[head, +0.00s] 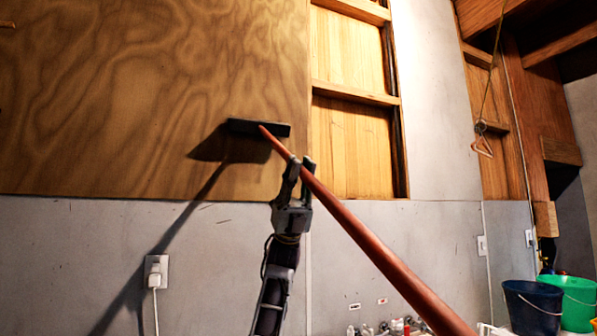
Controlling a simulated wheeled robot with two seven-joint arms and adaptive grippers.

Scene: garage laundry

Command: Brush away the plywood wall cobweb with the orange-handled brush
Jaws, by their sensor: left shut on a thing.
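The brush has a long orange-brown handle (375,250) that runs from the lower right up to a dark, wide brush head (258,127). The head is at the lower right part of the plywood wall (130,90); I cannot tell whether it touches the wood. My left gripper (301,166) is shut on the handle a short way below the head. The head and handle cast a dark shadow on the plywood and the grey wall below. I cannot make out a cobweb on the plywood. My right gripper is not in view.
A white plug (155,275) sits in a socket at lower left. A dark blue bucket (532,308) and a green bucket (575,300) stand at lower right. Small bottles (395,326) show at the bottom edge. A hanger (483,146) hangs on a cord.

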